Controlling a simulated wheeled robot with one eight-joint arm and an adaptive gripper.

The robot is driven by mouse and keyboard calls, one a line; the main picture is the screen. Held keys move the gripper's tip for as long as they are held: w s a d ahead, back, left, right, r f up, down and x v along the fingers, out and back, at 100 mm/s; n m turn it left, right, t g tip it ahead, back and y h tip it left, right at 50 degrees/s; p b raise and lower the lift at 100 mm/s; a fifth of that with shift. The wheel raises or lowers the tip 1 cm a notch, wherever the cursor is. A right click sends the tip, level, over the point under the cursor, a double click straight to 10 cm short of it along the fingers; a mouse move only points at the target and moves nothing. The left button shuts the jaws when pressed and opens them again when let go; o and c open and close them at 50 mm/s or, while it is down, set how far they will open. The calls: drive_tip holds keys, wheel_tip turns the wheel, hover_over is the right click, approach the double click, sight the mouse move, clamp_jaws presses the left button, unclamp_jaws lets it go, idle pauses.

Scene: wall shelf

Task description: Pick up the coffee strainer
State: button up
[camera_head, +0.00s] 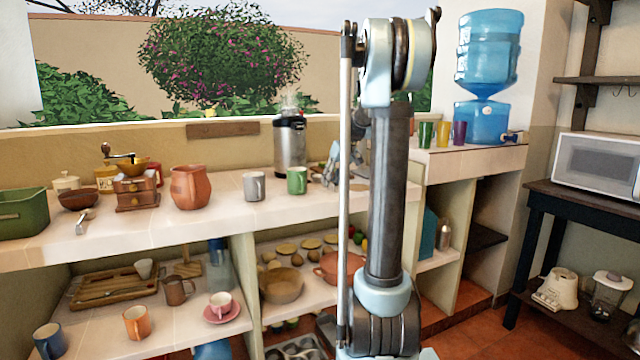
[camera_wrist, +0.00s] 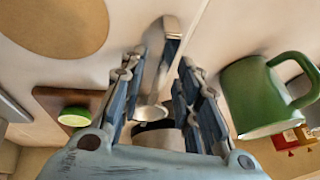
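The coffee strainer (camera_wrist: 168,52) appears to be the metal utensil on the white counter in the wrist view. Its flat handle points up the picture and its round end is lower down, partly hidden. My gripper (camera_wrist: 160,70) is open, with one finger on each side of the utensil. No firm grip on it shows. In the head view my gripper (camera_head: 334,168) is low over the counter, just right of the green mug, partly behind my arm. The strainer cannot be made out clearly there.
The green mug (camera_wrist: 258,95) stands close to my right finger in the wrist view. A brown round mat (camera_wrist: 55,22) and a board with a lime half (camera_wrist: 75,117) are on the left. A steel dispenser (camera_head: 290,145) stands behind the green mug (camera_head: 297,181).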

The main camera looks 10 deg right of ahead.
drive_tip(key=shift+c, duration=0.6)
clamp_jaws()
